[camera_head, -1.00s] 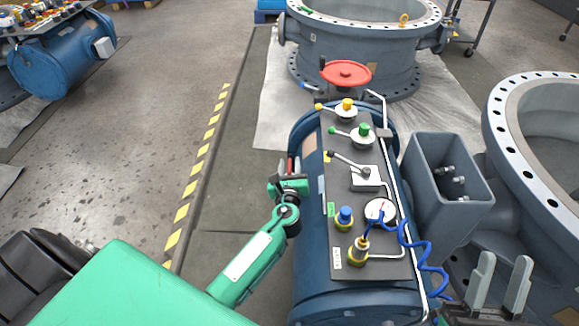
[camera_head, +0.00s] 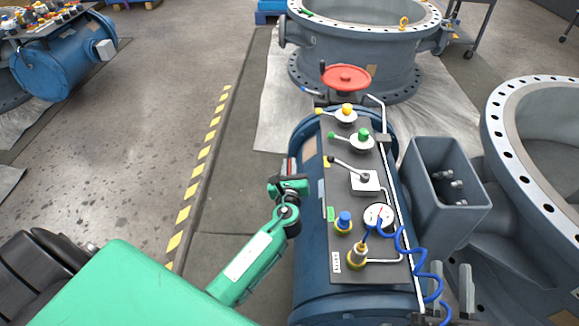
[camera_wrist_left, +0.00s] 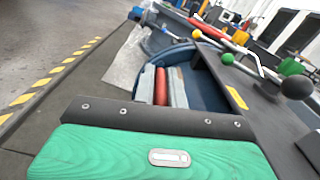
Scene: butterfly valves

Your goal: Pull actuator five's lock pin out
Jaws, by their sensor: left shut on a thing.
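The actuator (camera_head: 308,240) is a blue cylinder with a dark panel on top, in the middle of the head view. My left gripper (camera_head: 289,168) is at its left side, low beside the panel's edge. In the left wrist view the two grey fingers (camera_wrist_left: 161,88) are shut on a red, bar-like piece (camera_wrist_left: 161,86), which looks like the lock pin's handle. Whether the pin sits in the actuator or is clear of it is hidden. My right gripper (camera_head: 452,286) is at the lower right, its two grey fingers apart and empty.
The panel carries yellow, green and black ball levers, a gauge (camera_head: 379,215), a blue button (camera_head: 344,219) and a coiled blue hose (camera_head: 431,276). A grey open box (camera_head: 447,187) stands right of the actuator. A red handwheel (camera_head: 346,77) is beyond it.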

